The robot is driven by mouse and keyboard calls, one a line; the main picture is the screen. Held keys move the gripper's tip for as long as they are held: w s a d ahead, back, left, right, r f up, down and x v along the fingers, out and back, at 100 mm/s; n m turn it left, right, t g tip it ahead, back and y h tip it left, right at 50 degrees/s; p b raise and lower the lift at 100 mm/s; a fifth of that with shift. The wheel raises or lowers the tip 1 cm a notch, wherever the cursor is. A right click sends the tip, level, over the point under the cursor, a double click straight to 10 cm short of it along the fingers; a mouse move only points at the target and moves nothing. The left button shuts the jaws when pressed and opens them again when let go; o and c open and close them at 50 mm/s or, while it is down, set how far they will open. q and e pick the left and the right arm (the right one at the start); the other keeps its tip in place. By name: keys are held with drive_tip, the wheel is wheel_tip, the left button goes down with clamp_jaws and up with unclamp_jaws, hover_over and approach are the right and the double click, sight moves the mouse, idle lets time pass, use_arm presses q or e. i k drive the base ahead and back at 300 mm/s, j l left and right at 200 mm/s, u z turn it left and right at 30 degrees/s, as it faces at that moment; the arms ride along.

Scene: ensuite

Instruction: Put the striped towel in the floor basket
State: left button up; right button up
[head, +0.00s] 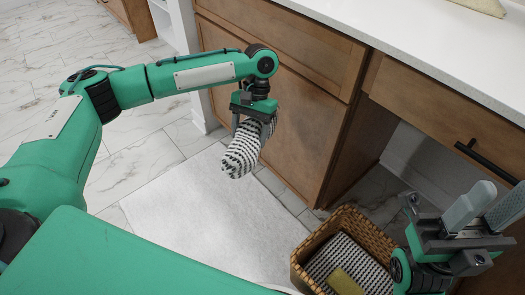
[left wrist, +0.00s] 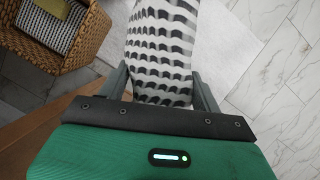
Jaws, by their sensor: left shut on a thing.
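The black-and-white striped towel (head: 243,152) hangs from my left gripper (head: 252,118) in the head view, above the floor. In the left wrist view the towel (left wrist: 160,45) lies between the two fingers of the left gripper (left wrist: 162,84), which is shut on it. The wicker floor basket (head: 318,238) stands at the lower right of the head view, apart from the towel. It is at the upper left in the left wrist view (left wrist: 92,38). My right gripper (head: 484,212) is at the lower right, its fingers apart with nothing seen between them.
Another striped cloth (head: 368,262) and a yellow-green item (head: 345,283) lie in the basket. A white mat (head: 205,215) covers the floor to its left. Wooden cabinets (head: 285,110) with a white counter (head: 440,50) stand behind. The marble floor (head: 45,60) at left is clear.

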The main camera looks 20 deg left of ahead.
sight(372, 268)
drive_tip(key=k+l+z, duration=0.1)
drive_tip(key=k+z, duration=0.35)
drive_tip(key=k+l+z, duration=0.2)
drive_tip(key=k+z, duration=0.2)
drive_tip(key=i+l+z, duration=0.15)
drive_tip(key=i, duration=0.2)
drive_tip(key=i+l+z, duration=0.15)
drive_tip(key=i, duration=0.25)
